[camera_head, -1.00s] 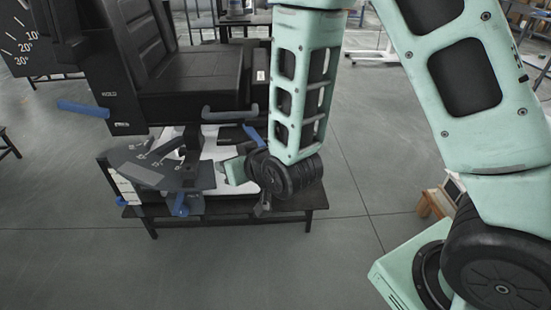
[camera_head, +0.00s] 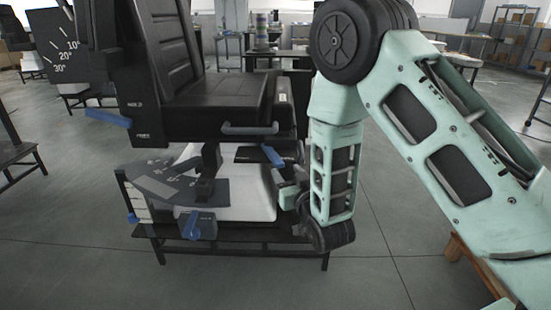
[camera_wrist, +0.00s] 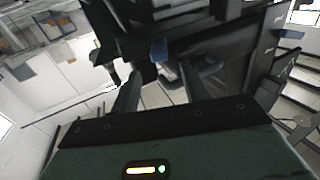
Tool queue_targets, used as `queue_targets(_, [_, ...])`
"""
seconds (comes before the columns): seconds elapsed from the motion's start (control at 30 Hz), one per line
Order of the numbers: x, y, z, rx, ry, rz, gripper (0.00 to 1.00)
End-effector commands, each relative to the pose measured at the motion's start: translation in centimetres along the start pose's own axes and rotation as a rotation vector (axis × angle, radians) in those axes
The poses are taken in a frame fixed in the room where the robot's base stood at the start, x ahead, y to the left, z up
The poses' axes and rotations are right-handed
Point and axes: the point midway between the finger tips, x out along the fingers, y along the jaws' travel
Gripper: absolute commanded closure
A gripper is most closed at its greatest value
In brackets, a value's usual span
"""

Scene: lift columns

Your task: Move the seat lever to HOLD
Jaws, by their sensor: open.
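A black padded seat (camera_head: 205,100) stands on a lift mechanism. On its left side a blue lever (camera_head: 108,117) sticks out to the left, beside a small white label that seems to read HOLD, with another label below it. Another blue lever (camera_head: 272,156) is under the seat's right front, and a blue handle (camera_head: 192,225) is low at the front. My gripper (camera_head: 288,196) is right of the lift mechanism, partly hidden by my arm. In the wrist view my gripper (camera_wrist: 172,70) is open and empty, with a blue lever end (camera_wrist: 159,50) ahead between the fingers, apart from them; I cannot tell which lever.
A grey handle bar (camera_head: 250,129) runs along the seat's front edge. A tilted dial plate (camera_head: 165,185) with marks sits below the seat. A low dark table (camera_head: 240,245) carries the unit. The floor in front is clear. A wooden stool (camera_head: 465,265) is at the right.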

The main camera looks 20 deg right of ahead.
Motion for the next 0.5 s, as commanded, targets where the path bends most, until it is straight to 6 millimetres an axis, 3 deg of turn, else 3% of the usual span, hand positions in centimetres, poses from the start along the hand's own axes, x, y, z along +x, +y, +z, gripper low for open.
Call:
queue_targets(0.3, [6.5,0.0,0.0,-0.001,0.002,0.000,0.55])
queue_targets(0.5, [9.1,0.0,0.1,0.000,0.001,0.001,0.55])
